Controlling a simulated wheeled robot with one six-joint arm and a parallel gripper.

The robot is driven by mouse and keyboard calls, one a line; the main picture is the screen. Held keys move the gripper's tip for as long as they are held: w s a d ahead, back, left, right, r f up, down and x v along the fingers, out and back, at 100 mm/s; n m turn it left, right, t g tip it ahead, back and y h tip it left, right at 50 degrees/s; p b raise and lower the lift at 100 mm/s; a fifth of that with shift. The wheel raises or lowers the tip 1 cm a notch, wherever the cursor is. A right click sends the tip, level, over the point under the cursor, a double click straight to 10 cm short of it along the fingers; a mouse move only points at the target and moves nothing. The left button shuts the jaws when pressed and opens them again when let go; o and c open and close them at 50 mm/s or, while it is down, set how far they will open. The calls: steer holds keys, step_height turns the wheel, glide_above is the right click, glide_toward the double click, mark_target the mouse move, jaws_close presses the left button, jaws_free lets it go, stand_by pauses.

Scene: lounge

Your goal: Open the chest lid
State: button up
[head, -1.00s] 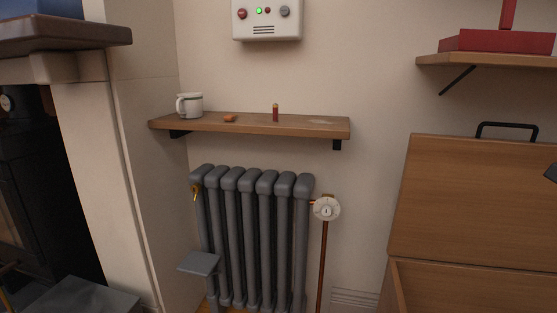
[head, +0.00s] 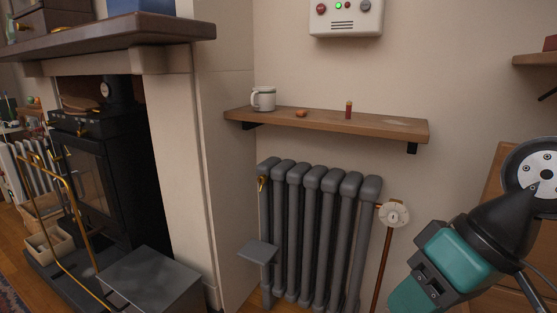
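Only a narrow strip of the wooden chest (head: 495,178) shows at the right side of the head view. It looks like the left part of its raised lid panel, standing steeply against the wall. My arm, with its teal and black links, covers most of this area. The lid's black handle and the chest's front are outside the view or hidden. The fingers of my gripper are not seen, so its opening and its place relative to the lid do not show.
A grey radiator (head: 319,215) with a white valve dial (head: 394,214) stands left of my arm. Above it is a wall shelf (head: 380,124) with a mug (head: 264,99). A fireplace with a black stove (head: 100,175) and a grey block (head: 150,283) are at left.

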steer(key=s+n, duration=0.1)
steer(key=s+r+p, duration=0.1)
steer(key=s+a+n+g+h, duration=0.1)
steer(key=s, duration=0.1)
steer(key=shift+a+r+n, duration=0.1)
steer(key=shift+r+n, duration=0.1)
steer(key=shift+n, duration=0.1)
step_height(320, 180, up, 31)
steer(key=p, duration=3.1)
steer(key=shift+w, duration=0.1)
